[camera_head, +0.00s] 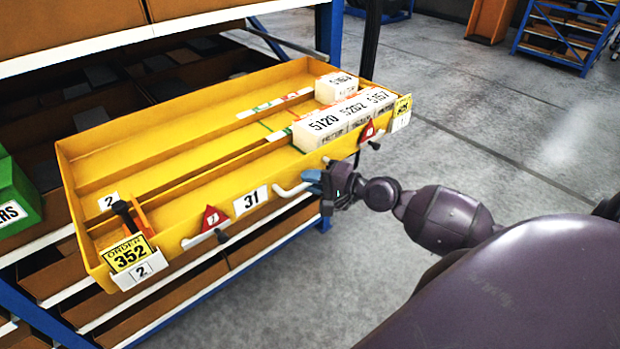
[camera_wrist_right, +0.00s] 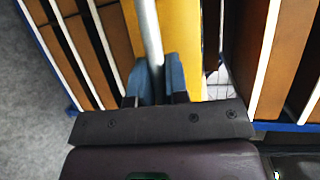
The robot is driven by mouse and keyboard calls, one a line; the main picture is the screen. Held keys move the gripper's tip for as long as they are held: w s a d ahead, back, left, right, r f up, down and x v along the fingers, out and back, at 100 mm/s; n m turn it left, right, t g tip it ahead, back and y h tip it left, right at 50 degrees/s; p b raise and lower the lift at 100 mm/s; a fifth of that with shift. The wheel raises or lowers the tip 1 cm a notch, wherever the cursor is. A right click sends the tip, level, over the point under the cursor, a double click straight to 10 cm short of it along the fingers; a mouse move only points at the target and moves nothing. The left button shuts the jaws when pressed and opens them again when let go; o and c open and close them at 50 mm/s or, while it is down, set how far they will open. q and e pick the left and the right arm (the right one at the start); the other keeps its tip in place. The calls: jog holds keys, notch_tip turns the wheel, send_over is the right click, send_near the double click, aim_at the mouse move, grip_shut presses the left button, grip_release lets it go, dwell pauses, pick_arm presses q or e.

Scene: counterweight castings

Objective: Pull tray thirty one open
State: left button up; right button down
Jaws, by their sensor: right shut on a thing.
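Tray thirty one is a long yellow tray (camera_head: 85,165) in the head view, standing out from the shelf rack, with a white "31" label (camera_head: 250,201) on its front. A pale bar handle (camera_head: 290,191) runs along the front. My right gripper (camera_head: 314,182) is shut on the handle near its right part. In the right wrist view the handle (camera_wrist_right: 148,35) passes between the blue fingertips (camera_wrist_right: 157,80), with the yellow tray front (camera_wrist_right: 182,35) beside it. My left gripper is not in view.
White numbered blocks (camera_head: 326,124) stand in the tray's right end. A green bin (camera_head: 15,195) is at the left. Grey floor (camera_head: 490,120) at the right is open.

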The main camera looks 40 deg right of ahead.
jog(key=c, duration=1.1)
grip_release()
jog(key=shift+s, duration=0.1)
jog(key=b+v, duration=0.4)
jog(key=v, duration=0.6)
jog(key=shift+s+d, duration=0.25)
